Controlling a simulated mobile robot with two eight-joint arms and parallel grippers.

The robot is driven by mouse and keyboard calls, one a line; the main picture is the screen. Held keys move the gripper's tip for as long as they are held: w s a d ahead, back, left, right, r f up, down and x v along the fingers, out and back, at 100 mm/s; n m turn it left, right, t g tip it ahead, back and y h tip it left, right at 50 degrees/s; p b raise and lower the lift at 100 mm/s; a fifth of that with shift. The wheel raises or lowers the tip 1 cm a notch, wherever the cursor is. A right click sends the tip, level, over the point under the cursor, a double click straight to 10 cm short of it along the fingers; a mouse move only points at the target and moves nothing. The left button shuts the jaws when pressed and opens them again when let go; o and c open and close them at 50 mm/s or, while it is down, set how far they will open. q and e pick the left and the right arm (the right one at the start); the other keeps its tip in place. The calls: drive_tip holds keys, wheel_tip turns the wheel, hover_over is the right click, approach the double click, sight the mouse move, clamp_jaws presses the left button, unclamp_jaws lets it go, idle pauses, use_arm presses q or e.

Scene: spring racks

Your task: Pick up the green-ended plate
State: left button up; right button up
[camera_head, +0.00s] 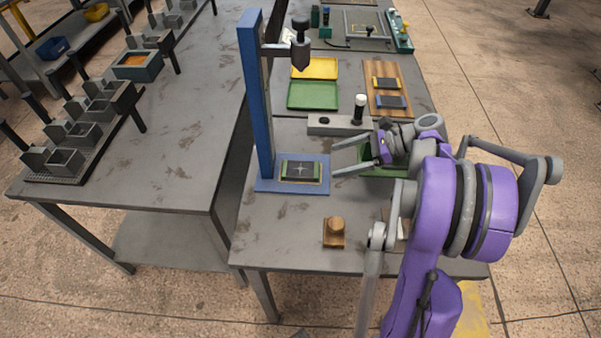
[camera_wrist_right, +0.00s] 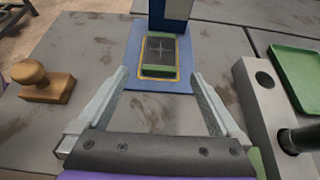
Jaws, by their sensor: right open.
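The green-ended plate (camera_head: 301,171) is dark with a pale cross mark and green ends. It lies flat on the blue base (camera_head: 262,186) of a blue stand, inside a yellow outline seen in the right wrist view. My right gripper (camera_head: 335,160) is open and empty, just right of the plate and apart from it. In the right wrist view the plate (camera_wrist_right: 160,55) sits ahead of the gripper (camera_wrist_right: 160,77), centred between the open fingers. My left gripper is not in view.
A wooden stamp (camera_head: 334,233) stands in front. A grey block (camera_head: 325,124), green tray (camera_head: 313,96) and yellow tray (camera_head: 315,68) lie behind. A wooden board (camera_head: 379,68) holds two other plates.

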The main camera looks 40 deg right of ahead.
sight(301, 169)
drive_tip(key=x, duration=0.9)
drive_tip(key=shift+w+a+r, duration=0.1)
drive_tip(key=shift+w+a, duration=0.2)
clamp_jaws()
